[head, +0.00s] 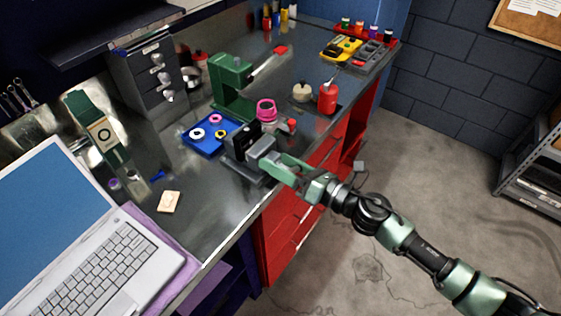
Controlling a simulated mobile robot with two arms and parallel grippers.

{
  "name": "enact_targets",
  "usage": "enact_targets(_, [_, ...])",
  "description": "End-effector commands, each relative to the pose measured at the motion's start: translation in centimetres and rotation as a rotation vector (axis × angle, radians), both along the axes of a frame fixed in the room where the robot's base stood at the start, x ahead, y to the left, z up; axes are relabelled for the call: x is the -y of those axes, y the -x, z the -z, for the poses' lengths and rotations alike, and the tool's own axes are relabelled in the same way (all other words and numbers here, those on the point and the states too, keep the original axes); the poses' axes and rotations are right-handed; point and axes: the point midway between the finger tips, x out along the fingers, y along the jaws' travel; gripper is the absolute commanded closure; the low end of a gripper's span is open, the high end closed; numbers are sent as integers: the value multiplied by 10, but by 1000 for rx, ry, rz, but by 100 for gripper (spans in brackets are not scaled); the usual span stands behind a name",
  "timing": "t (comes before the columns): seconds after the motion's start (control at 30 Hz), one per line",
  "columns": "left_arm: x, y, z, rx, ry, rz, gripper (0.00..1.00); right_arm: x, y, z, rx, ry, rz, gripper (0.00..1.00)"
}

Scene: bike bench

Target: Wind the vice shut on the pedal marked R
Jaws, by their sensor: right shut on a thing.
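The grey vice (262,147) stands at the front edge of the steel bench, with a dark block-like part at its back jaw. My right gripper (287,168) is at the front end of the vice, over the bench edge. Its green fingers are shut, apparently on the vice handle, which they mostly hide. I cannot make out the pedal or an R mark; the dark shape at the jaws is too small to tell, and so is the jaw gap. My left gripper is not in view.
A blue tray (203,147) with rings lies left of the vice. A pink-rimmed jar (266,109) and a red bottle (327,98) stand behind it. A laptop (90,240) and a pale block (169,201) are at left.

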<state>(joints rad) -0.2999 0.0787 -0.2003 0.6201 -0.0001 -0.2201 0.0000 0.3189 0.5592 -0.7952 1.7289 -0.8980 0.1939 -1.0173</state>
Motion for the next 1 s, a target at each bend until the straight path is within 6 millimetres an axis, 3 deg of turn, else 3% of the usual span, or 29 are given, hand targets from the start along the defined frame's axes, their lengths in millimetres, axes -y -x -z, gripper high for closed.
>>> enact_targets(0.4, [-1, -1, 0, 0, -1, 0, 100, 1, -1, -2, -4, -6, 3, 64])
enact_targets(0.43, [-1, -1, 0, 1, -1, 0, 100, 1, -1, -2, -4, -6, 3, 18])
enact_targets(0.5, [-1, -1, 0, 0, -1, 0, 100, 1, -1, -2, -3, -6, 3, 2])
enact_targets(0.83, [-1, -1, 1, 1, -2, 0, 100, 2, 1, 0, -6, -4, 1, 2])
enact_targets(1.0, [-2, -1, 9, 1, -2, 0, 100, 18, 13, 3, -6, -3, 2, 2])
